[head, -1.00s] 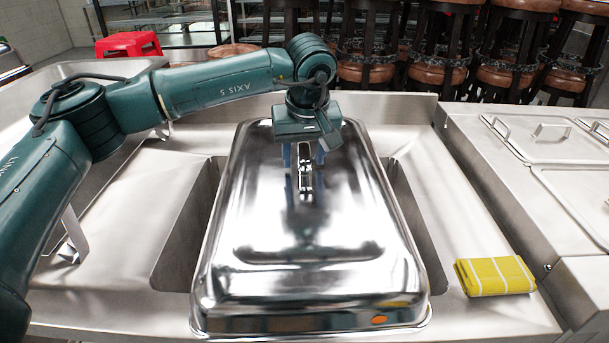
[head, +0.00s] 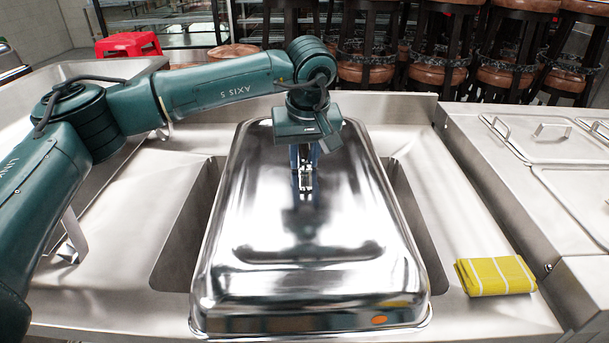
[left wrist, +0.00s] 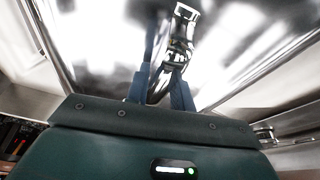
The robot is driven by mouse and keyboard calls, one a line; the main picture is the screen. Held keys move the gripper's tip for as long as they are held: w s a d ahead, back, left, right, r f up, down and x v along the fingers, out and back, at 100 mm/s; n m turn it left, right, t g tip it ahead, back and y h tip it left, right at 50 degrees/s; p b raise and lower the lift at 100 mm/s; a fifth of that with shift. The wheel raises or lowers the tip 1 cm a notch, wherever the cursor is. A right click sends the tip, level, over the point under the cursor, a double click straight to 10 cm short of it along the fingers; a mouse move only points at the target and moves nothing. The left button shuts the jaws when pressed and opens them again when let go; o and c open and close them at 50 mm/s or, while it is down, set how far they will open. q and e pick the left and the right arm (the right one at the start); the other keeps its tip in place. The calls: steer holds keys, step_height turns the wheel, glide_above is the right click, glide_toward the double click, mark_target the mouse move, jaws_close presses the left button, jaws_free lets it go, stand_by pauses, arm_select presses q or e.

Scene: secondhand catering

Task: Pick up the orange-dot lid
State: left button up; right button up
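The orange-dot lid (head: 270,215) is a large shiny steel lid lying over the sink in the head view. Its orange dot (head: 379,320) is at the near right corner of the rim. A small metal handle (head: 306,183) stands on its top toward the far end. My left gripper (head: 305,168) points down at the handle, its blue fingers drawn in on it from both sides. The left wrist view shows the handle (left wrist: 183,32) at the fingers and the lid (left wrist: 105,40) behind. The lid lies level. My right gripper is in neither view.
A folded yellow cloth (head: 495,276) lies on the steel counter to the right of the lid. Lidded steel pans (head: 555,137) are set in the counter at the right. Stools (head: 500,75) and a red stool (head: 128,45) stand behind.

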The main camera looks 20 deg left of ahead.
arm_select(q)
jaws_close()
steer(key=shift+a, duration=0.1)
stand_by(0.5)
steer(key=shift+r, duration=0.2)
stand_by(0.3)
